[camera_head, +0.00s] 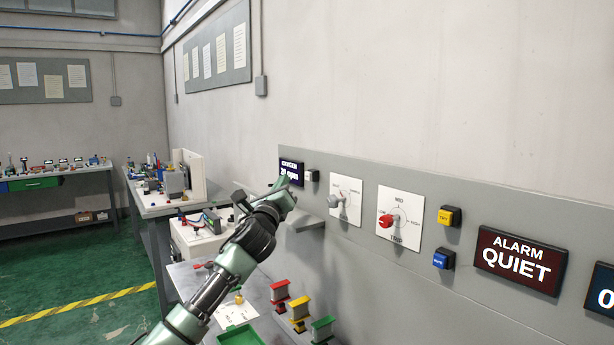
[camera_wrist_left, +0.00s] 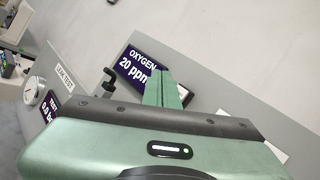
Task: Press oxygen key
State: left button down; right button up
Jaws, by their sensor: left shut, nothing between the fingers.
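The dark oxygen display (camera_head: 291,168) is on the grey wall panel and reads "OXYGEN 20 ppm". It also shows in the left wrist view (camera_wrist_left: 139,70). A small pale key (camera_head: 311,175) in a dark housing sits just right of it. My left gripper (camera_head: 284,190) is shut and empty, in front of the panel just below the display. I cannot tell whether the fingertips touch anything. My right gripper is not in view.
Right along the panel are a grey knob (camera_head: 334,201), a red knob (camera_head: 386,220), a yellow button (camera_head: 450,215), a blue button (camera_head: 443,259) and an alarm display (camera_head: 519,260) reading "QUIET". Red, yellow and green-topped fixtures stand on the bench below.

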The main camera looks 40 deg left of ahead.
aim_at(309, 176)
pick_arm(q)
jog(key=w, duration=0.2)
jog(key=w+d, duration=0.1)
jog(key=w, duration=0.1)
jog(key=shift+d, duration=0.15)
dwell(1.2)
jog(key=shift+p, duration=0.3)
dwell(0.5)
jog(key=shift+w+d, duration=0.1)
jog(key=shift+w, duration=0.3)
